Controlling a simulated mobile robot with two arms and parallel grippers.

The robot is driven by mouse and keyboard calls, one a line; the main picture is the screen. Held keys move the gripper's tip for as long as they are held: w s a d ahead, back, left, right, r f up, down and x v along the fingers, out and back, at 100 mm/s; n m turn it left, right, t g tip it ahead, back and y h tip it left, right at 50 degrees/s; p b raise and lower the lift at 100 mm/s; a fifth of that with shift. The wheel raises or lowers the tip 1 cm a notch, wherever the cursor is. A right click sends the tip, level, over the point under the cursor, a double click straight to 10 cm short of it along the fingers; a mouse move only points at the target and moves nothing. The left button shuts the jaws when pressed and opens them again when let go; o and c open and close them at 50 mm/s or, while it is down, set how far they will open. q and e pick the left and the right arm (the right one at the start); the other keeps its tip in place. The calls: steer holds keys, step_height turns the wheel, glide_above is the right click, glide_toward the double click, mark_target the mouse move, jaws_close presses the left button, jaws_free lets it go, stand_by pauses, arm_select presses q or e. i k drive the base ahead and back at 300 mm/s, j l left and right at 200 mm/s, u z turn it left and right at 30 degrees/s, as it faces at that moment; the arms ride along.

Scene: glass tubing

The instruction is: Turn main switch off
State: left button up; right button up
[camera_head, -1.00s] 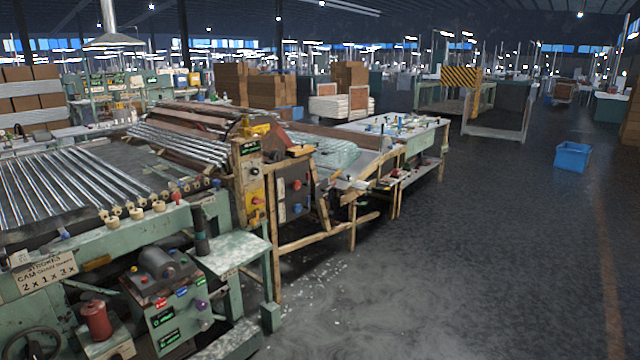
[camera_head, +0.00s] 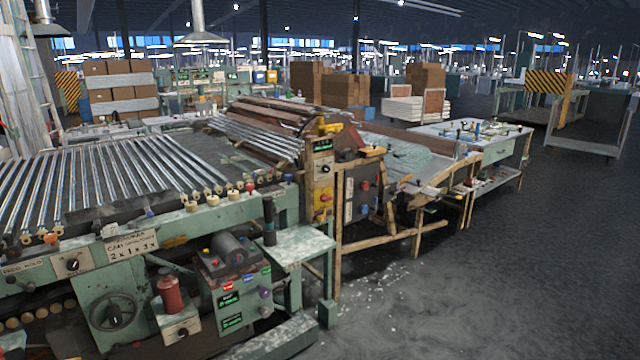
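The glass tubing machine (camera_head: 180,240) fills the left and middle of the head view. Several knobs and switches show on it, and I cannot tell which one is the main switch. A control box (camera_head: 235,300) with small red, blue and green labels and a purple knob sits low at the front. A yellow upright panel (camera_head: 322,180) with a dark knob and a green display stands at the middle. A grey panel (camera_head: 362,195) with red and blue knobs is just right of it. A black knob (camera_head: 73,264) is at the lower left. Neither gripper is in view.
Glass tubes (camera_head: 90,185) lie across the machine's rollers. A green side table (camera_head: 290,246) juts out at the front. A work table (camera_head: 475,135) stands behind to the right. White bits litter the floor by the machine. The dark floor (camera_head: 500,270) at right is clear.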

mark_target(324, 198)
steer(key=i+l+u, duration=0.1)
steer(key=u, duration=0.35)
steer(key=i+l+u, duration=0.1)
steer(key=u, duration=0.4)
steer(key=i+l+u, duration=0.15)
steer(key=l, duration=0.2)
steer(key=i+l+u, duration=0.1)
steer(key=i+l, duration=0.15)
steer(key=l, duration=0.15)
steer(key=i+l+u, duration=0.15)
steer(key=l, duration=0.25)
steer(key=i+l+u, duration=0.1)
steer(key=l, duration=0.3)
steer(key=i+l+u, duration=0.15)
steer(key=l, duration=0.3)
steer(key=i+l+u, duration=0.1)
steer(key=l, duration=0.3)
